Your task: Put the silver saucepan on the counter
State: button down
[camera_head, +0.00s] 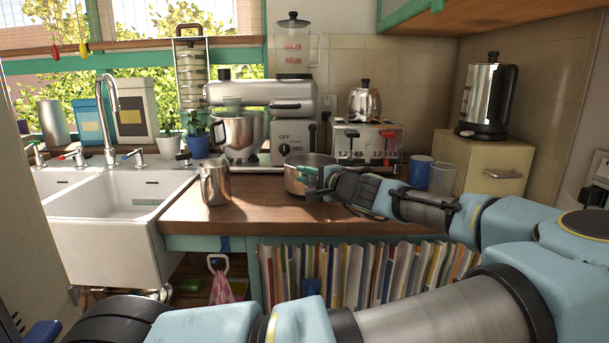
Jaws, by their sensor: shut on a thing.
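The silver saucepan (294,184) is at the middle of the wooden counter (250,215), in front of the stand mixer. It looks upright. Its base is at or very near the wood, and I cannot tell whether it touches. My gripper (312,177) reaches in from the right and is shut on the saucepan at its right side. The fingers and wrist hide that side and any handle there.
A steel jug (215,185) stands left of the saucepan, near the sink (125,203). A mixer (240,133), a toaster (366,149), and blue (419,169) and clear (442,177) cups stand behind. The counter's front strip is clear.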

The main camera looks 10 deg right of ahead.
jog(key=shift+f, duration=0.1)
jog(key=shift+f+b, duration=0.55)
jog(key=shift+f, duration=0.25)
dwell(0.5)
jog(key=c, duration=0.7)
grip_release()
jog(key=shift+f, duration=0.1)
jog(key=shift+c, duration=0.5)
jog(key=c, duration=0.3)
jog(key=shift+s, duration=0.1)
jog(key=shift+p+v, duration=0.5)
jog(key=shift+v, duration=1.95)
